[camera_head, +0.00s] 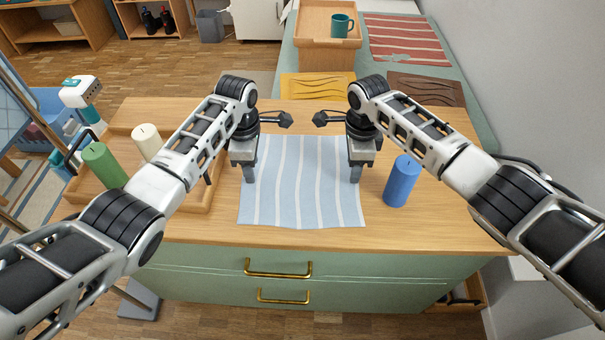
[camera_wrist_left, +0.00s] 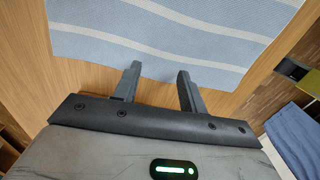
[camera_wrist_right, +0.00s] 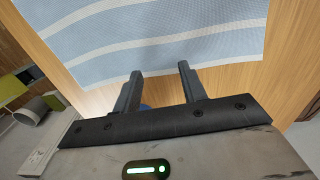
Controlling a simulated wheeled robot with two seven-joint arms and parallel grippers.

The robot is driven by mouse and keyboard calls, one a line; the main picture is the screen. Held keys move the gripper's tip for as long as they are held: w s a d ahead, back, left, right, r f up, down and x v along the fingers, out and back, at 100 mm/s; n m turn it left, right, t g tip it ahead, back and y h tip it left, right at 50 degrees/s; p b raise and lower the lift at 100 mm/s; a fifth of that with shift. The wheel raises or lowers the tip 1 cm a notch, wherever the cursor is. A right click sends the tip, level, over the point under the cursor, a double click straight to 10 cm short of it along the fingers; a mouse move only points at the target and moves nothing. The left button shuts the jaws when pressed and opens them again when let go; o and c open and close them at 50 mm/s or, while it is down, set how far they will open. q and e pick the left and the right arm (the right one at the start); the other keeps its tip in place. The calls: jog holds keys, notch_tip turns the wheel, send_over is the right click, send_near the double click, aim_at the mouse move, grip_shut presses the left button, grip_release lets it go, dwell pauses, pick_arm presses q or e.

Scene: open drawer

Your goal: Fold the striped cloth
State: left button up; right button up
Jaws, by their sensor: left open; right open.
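The striped cloth (camera_head: 303,190), light blue with white stripes, lies flat on the wooden table top. It also shows in the left wrist view (camera_wrist_left: 180,40) and in the right wrist view (camera_wrist_right: 150,35). My left gripper (camera_head: 249,178) is open and empty at the cloth's left edge, pointing down. In the left wrist view its fingers (camera_wrist_left: 160,80) stand apart near the cloth's edge. My right gripper (camera_head: 355,178) is open and empty at the cloth's right edge. In the right wrist view its fingers (camera_wrist_right: 158,80) are apart at the edge. Contact with the cloth cannot be told.
A blue candle (camera_head: 402,182) stands right of the cloth. A wooden tray (camera_head: 200,204) with a green candle (camera_head: 104,165) and a cream candle (camera_head: 147,141) is at the left. Behind lie a yellow mat (camera_head: 316,86) and a brown mat (camera_head: 426,89). A drawer front (camera_head: 210,277) is below.

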pick_arm(q)
jog(key=shift+f, duration=0.6)
pick_arm(e)
jog(key=shift+f, duration=0.6)
jog(key=shift+f, duration=0.1)
pick_arm(q)
jog(key=shift+f+b, duration=0.3)
pick_arm(e)
jog(key=shift+f, duration=0.2)
pick_arm(q)
jog(key=shift+r, duration=0.15)
jog(key=shift+c, duration=1.1)
pick_arm(e)
jog(key=shift+r, duration=0.15)
jog(key=shift+c, duration=1.1)
pick_arm(q)
grip_shut()
pick_arm(e)
grip_shut()
